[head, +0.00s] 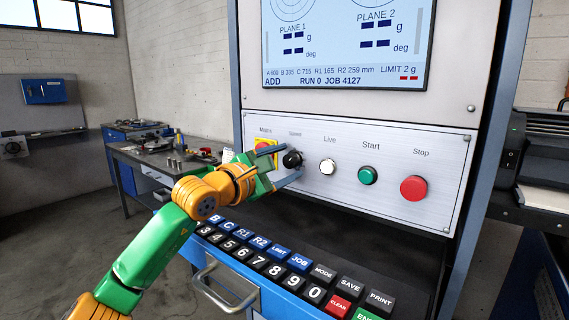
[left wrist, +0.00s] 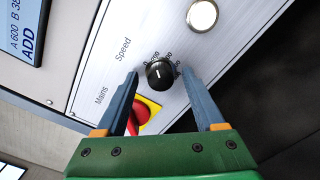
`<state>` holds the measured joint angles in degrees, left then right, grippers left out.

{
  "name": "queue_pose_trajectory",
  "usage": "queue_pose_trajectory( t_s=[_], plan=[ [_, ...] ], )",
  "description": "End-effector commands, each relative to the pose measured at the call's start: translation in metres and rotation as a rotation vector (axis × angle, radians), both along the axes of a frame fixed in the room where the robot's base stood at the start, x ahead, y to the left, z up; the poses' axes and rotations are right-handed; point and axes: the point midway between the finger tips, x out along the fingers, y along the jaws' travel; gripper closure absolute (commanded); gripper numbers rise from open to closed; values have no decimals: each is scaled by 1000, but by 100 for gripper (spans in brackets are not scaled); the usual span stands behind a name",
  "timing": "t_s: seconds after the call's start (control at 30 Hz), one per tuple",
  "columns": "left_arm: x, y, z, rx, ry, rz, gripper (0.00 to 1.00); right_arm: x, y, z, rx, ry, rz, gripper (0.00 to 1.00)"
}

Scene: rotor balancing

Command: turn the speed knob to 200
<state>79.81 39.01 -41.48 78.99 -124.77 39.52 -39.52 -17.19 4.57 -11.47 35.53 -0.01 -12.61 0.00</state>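The speed knob (head: 292,159) is black and round, on the silver control panel between the Mains switch and the Live button. In the left wrist view the knob (left wrist: 160,74) has a white pointer mark and a printed scale around it, too small to read surely. My left gripper (head: 284,168) is open in front of the panel. In the left wrist view its two fingers (left wrist: 163,78) stand on either side of the knob, with gaps to it. Whether the fingertips reach the knob's depth, I cannot tell. My right gripper is not in view.
The red and yellow Mains switch (head: 265,146) sits left of the knob, close to one finger. The white Live button (head: 328,167), green Start button (head: 368,176) and red Stop button (head: 413,189) lie to the right. A keypad (head: 290,268) slopes below; a screen (head: 345,40) is above.

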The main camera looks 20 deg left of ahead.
Motion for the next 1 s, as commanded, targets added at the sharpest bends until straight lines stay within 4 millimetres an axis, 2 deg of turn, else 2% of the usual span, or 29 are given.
queue_pose_trajectory(
  t_s=[0.13, 0.3, 0.5, 1.0],
  plan=[
    [-6, 3, -4, 1, 0, 1, 30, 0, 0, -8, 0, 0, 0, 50],
    [-41, 16, -7, 2, -4, 1, 30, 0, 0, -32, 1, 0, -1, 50],
    [-65, 24, -3, 2, 0, 1, 30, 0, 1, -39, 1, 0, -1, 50],
    [-66, 24, 0, 0, 1, -1, 30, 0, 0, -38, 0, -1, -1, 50]
  ],
)
